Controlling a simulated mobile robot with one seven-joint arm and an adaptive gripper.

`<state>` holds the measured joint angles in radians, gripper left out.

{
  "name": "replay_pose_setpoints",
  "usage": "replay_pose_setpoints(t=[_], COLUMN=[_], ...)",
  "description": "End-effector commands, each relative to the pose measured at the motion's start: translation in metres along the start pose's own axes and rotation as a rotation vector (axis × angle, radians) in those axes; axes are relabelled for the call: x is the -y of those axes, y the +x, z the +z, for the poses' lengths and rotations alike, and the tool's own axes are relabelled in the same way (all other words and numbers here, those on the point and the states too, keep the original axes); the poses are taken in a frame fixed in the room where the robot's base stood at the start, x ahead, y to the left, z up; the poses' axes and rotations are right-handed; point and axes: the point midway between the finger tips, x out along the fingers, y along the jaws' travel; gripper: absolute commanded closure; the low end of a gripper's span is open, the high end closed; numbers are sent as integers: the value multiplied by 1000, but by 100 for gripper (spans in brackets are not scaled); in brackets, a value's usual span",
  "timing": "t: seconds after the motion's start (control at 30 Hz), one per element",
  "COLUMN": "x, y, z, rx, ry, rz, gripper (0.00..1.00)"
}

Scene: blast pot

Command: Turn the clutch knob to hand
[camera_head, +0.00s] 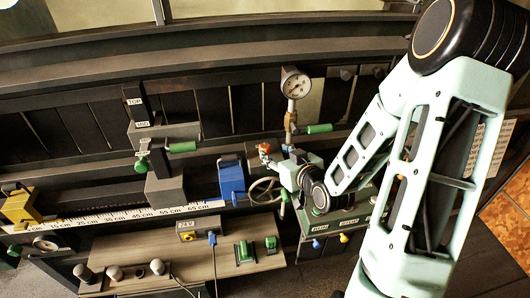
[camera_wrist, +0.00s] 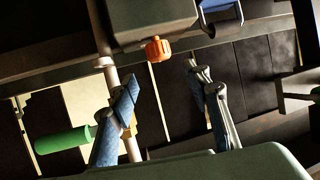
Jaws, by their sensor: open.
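An orange ribbed knob (camera_wrist: 158,49), which I take to be the clutch knob, sticks out from the underside of a dark grey box (camera_wrist: 150,15) in the wrist view. A small orange-red part, likely the same knob (camera_head: 265,148), shows in the head view just beyond my gripper (camera_head: 276,163). In the wrist view my gripper (camera_wrist: 162,75) is open, with one finger on each side of the line to the knob. The fingertips look short of the knob, with nothing between them. Any marking on the knob's setting cannot be read.
A green handle (camera_wrist: 65,139) lies left of the left finger. A handwheel (camera_head: 265,191), a blue box (camera_head: 232,180) and a wooden bench (camera_head: 150,258) are near. A blue bracket (camera_wrist: 220,15) is right of the knob.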

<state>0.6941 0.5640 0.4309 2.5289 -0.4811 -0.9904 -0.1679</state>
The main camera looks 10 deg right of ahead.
Motion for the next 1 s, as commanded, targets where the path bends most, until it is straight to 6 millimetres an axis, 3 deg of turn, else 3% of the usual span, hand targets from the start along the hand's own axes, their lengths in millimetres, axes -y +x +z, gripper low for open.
replay_pose_setpoints(t=[0.27,0.4,0.6,1.0], x=[1,2,1,1], y=[12,45,76,90], z=[5,4,2,1], rx=[-1,2,1,3], ry=[-5,0,-1,-1], rz=[3,1,1,3], gripper=[56,56,56,56])
